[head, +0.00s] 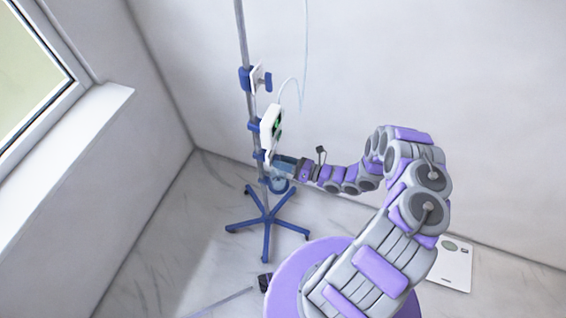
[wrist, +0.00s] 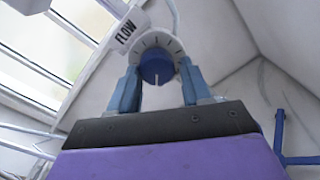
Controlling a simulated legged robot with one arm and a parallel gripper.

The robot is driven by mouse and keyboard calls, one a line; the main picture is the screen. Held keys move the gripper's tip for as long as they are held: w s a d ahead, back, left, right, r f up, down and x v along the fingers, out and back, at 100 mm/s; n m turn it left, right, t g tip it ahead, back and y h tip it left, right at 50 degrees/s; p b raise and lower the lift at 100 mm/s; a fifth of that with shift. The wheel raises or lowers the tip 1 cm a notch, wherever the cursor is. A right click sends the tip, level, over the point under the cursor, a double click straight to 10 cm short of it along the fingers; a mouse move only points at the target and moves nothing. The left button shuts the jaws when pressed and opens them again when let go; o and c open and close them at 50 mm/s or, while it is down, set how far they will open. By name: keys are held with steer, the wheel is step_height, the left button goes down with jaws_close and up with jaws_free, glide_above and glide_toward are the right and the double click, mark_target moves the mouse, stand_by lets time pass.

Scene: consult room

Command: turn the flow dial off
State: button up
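The flow dial (wrist: 157,66) is a round blue knob with a white pointer line on a white ring with dark tick marks. The pointer faces down in the wrist view. A white tag reading "FLOW" (wrist: 125,32) sits at its upper left. My gripper (wrist: 159,72) has its two blue fingers spread, one on each side of the knob. The knob shows between the fingertips, with a narrow gap; contact is not clear. In the head view my gripper (head: 281,166) is beside the pole, below the white pump box, and the dial cannot be made out.
A blue-based wheeled stand (head: 266,222) holds the pole, a white pump box (head: 270,130) with green display, and a clamp (head: 258,78) above. A thin tube hangs near the pole. A window (head: 30,75) is at left. A white panel (head: 453,268) is at lower right.

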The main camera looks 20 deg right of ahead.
steer(key=o, duration=0.4)
steer(key=shift+c, duration=0.2)
steer(key=v, duration=1.7)
steer(key=shift+d+b, duration=0.2)
steer(key=shift+b, duration=0.15)
